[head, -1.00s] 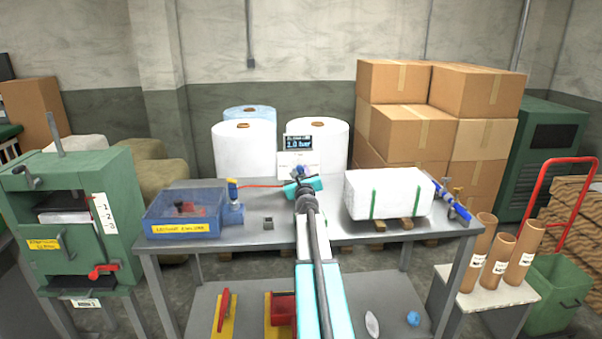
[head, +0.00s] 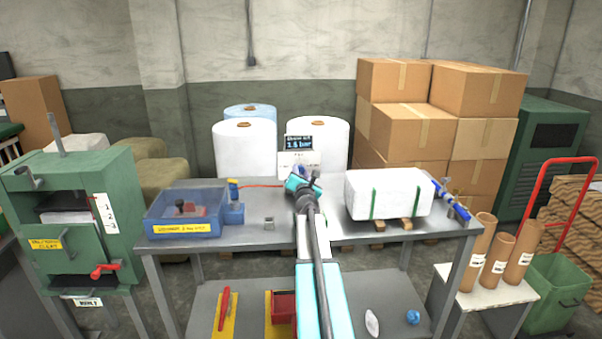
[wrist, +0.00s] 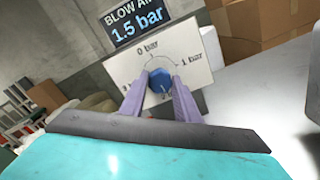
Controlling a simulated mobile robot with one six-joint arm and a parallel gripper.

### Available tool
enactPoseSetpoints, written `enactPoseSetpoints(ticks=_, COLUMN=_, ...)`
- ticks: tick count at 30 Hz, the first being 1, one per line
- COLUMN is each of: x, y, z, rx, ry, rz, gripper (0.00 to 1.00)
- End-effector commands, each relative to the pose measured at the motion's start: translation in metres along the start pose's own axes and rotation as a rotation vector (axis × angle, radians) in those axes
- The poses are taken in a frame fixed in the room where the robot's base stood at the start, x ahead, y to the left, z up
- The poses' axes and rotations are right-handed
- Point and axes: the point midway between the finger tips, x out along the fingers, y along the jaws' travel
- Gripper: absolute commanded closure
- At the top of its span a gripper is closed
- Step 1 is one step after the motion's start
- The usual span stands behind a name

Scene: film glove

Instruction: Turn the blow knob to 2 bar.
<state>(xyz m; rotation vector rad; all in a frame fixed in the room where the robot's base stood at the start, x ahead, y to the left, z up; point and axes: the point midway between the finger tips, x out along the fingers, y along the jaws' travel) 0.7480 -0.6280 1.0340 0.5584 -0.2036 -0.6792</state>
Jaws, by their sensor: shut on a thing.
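The blow knob (wrist: 160,82) is blue and sits on a white dial plate (wrist: 190,62) with "0 bar" and "1 bar" marks showing in the wrist view. Another mark at the left is mostly hidden by a finger. The display (wrist: 137,16) above the plate reads 1.5 bar, and it also shows in the head view (head: 299,142). My gripper (wrist: 160,88) is shut on the knob, one finger on each side. In the head view my arm covers most of the knob. The wrist view is tilted.
The plate stands at the back of a grey table (head: 250,248). A blue bin (head: 160,222) stands left of my arm, and a white strapped block (head: 400,195) stands close on the right. White rolls (head: 243,150) and cardboard boxes (head: 405,130) stand behind.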

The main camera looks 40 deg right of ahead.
Motion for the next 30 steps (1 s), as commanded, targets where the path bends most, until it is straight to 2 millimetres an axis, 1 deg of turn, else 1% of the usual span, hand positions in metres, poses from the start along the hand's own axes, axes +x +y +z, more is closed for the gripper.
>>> enactPoseSetpoints(ticks=1, x=-0.0008, y=-0.0024, z=-0.0009, rx=0.022, ry=0.001, rz=-0.005, gripper=0.93)
enactPoseSetpoints(ticks=7, x=-0.0008, y=-0.0027, z=-0.0008, rx=0.079, ry=0.0, rz=-0.005, gripper=0.93)
enactPoseSetpoints(ticks=20, x=-0.0008, y=-0.0031, z=-0.0006, rx=0.092, ry=0.0, rz=-0.006, gripper=0.93)
enactPoseSetpoints(ticks=21, x=-0.0008, y=-0.0031, z=-0.0006, rx=0.091, ry=0.0, rz=-0.006, gripper=0.68)
enactPoseSetpoints(ticks=24, x=-0.0006, y=-0.0026, z=-0.0003, rx=0.091, ry=0.0, rz=-0.005, gripper=0.52)
enactPoseSetpoints(ticks=30, x=-0.0003, y=-0.0015, z=0.0, rx=0.091, ry=0.0, rz=-0.003, gripper=0.52)
